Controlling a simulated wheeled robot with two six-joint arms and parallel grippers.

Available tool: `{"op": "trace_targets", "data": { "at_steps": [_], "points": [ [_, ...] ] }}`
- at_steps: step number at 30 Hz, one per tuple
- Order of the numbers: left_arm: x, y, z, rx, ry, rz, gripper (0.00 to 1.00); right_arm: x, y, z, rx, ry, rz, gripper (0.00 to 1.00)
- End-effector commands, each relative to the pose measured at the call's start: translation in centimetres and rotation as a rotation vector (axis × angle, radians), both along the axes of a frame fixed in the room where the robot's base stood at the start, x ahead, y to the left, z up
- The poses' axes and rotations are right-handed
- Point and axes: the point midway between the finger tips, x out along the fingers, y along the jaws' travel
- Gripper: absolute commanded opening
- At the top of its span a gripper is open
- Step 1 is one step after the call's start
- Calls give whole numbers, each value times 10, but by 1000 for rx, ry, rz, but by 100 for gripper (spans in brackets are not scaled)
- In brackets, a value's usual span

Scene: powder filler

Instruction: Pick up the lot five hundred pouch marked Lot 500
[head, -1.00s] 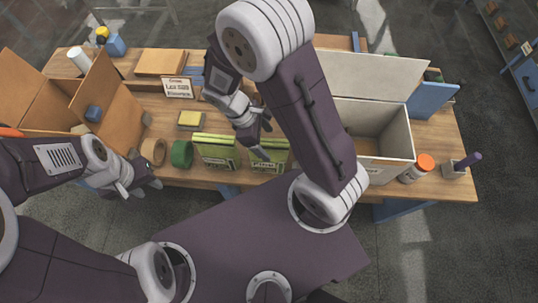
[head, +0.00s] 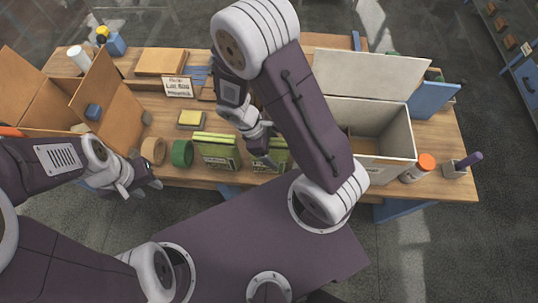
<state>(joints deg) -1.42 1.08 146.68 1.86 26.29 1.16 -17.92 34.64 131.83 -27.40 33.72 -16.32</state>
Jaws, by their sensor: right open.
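Two green pouches with dark printed fronts stand side by side near the front edge of the wooden table: a left pouch (head: 215,152) and a right pouch (head: 278,157). Their print is too small to read, so I cannot tell which is Lot 500. My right gripper (head: 267,158) is open at the right pouch and partly covers it; whether it touches is unclear. My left gripper (head: 142,189) appears open and empty at the front edge, below the tape rolls.
A sign card (head: 178,87) with partly legible "Lot 500" stands behind. A green tape roll (head: 182,153), a tan roll (head: 153,151) and a yellow block (head: 191,119) are left of the pouches. An open cardboard box (head: 110,90) and a white box (head: 385,160) flank them.

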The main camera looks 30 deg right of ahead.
Motion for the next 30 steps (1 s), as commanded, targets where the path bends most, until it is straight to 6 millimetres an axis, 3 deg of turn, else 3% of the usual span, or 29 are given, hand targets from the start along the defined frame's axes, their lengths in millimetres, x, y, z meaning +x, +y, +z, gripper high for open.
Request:
{"op": "trace_targets", "data": {
  "at_steps": [7,8,16,25,30],
  "points": [
    [0,0,0,0,0,0,36,0,0,0,0,0,0,80],
    [0,0,0,0,0,0,36,0,0,0,0,0,0,74],
    [0,0,0,0,0,0,36,0,0,-1,0,0,0,0],
    [0,0,1,0,0,0,36,0,0,1,0,0,0,0],
    [0,0,6,0,0,0,36,1,0,20,0,-4,-1,0]
  ]
}}
